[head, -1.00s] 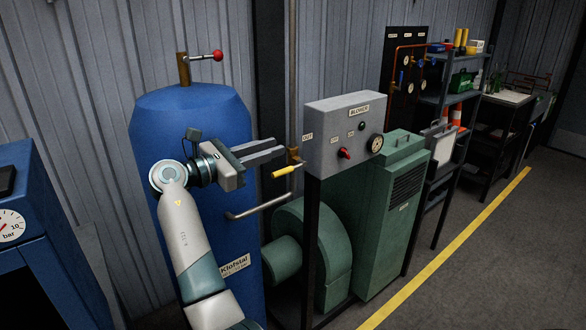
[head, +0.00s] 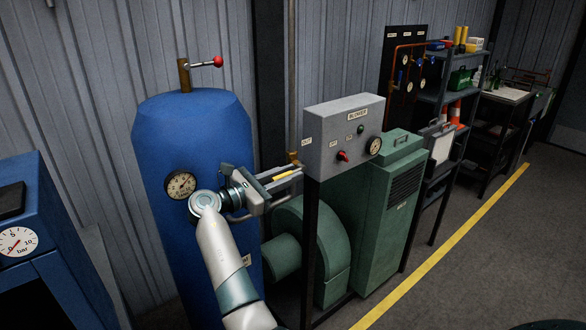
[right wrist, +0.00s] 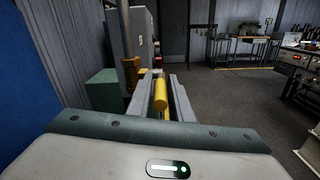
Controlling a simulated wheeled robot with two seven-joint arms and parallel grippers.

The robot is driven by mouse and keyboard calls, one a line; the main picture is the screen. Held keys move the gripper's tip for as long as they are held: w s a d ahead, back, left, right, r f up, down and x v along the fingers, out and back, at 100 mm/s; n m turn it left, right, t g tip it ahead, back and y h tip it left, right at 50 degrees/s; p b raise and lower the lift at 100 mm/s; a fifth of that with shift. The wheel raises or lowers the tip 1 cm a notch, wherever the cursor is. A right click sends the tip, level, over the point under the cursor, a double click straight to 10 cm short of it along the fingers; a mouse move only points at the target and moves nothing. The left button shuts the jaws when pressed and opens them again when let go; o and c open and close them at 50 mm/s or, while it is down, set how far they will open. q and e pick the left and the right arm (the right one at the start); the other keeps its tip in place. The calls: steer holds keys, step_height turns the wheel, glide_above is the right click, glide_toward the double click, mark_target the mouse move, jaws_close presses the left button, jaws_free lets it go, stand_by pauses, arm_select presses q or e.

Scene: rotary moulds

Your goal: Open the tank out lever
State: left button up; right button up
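The tank out lever is a yellow handle (head: 284,176) on a brass valve (head: 293,158), beside the OUT label, between the blue tank (head: 190,125) and the grey BLOWER box (head: 343,135). My right gripper (head: 292,178) is at the lever, its fingers reaching along it. In the right wrist view the yellow handle (right wrist: 160,94) lies between the two spread fingers (right wrist: 162,98), with a gap visible at least on its right. Part of the handle is hidden behind the fingers in the head view. My left gripper is not in view.
A red-knobbed lever (head: 207,62) stands on top of the tank. The tank's gauge (head: 181,185) is beside my right wrist. The BLOWER box and the green blower (head: 325,250) are close on the right. Open floor (head: 480,270) lies beyond the yellow line.

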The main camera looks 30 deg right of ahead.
steer(key=shift+d, duration=0.8)
steer(key=shift+w, duration=0.1)
jaws_close()
